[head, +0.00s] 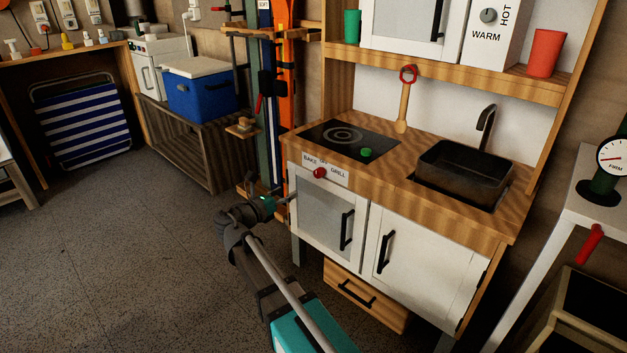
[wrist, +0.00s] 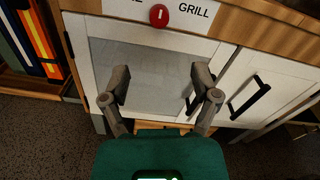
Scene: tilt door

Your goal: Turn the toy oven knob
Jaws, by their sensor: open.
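The toy oven knob (head: 320,173) is a small red round knob on the white panel above the oven door, between the words BAKE and GRILL. In the wrist view the knob (wrist: 159,15) is near the top edge, with a pale mark on its face. My gripper (wrist: 161,82) is open and empty, its two fingers spread in front of the oven door (wrist: 150,75) and below the knob in that view. In the head view my gripper (head: 285,198) is left of and lower than the knob, apart from it; its fingers are small there.
The oven door has a black handle (head: 346,230), beside a white cupboard door (head: 415,255). Above are a hob (head: 345,140) with a green knob (head: 366,153) and a black sink (head: 465,172). Skis (head: 275,90) stand to the left. The floor at left is clear.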

